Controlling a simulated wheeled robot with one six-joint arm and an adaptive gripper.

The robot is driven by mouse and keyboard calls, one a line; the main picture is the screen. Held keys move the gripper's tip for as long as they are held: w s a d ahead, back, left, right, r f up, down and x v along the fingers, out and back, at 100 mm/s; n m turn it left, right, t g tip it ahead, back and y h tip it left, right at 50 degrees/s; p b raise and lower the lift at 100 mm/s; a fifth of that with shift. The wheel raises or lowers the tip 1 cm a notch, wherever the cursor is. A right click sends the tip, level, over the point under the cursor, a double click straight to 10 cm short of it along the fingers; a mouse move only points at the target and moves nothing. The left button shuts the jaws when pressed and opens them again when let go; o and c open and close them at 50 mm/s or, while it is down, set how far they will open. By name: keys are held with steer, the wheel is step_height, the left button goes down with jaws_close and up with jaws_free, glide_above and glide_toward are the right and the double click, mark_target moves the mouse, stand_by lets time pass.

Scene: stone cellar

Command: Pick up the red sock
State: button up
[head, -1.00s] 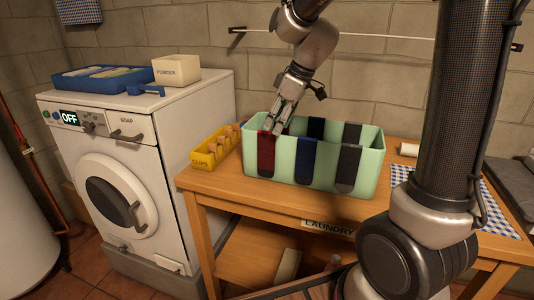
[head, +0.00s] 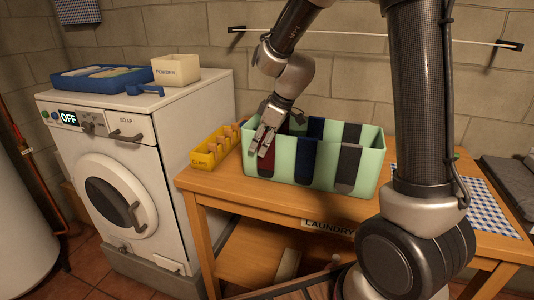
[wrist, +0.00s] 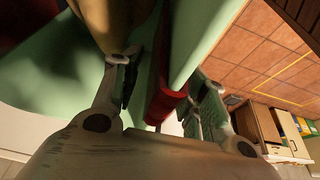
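The red sock (head: 268,166) hangs over the front wall of the green bin (head: 310,173), near its left end. My gripper (head: 257,148) points down at that spot and hides the upper part of the sock in the head view. In the wrist view the red sock (wrist: 168,104) runs between my two spread fingers, with one finger on each side of it and of the bin wall (wrist: 194,40). The gripper (wrist: 165,100) looks open, with gaps beside the sock.
Several dark blue, black and grey socks hang on the same bin, including a blue one (head: 306,160) and a grey one (head: 348,166). A yellow clips box (head: 208,153) stands close left of the bin. A checkered cloth (head: 490,207) lies at the right.

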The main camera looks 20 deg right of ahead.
steer(key=c, duration=0.7)
step_height(320, 180, up, 35)
steer(key=shift+r, duration=0.1)
stand_by(0.9)
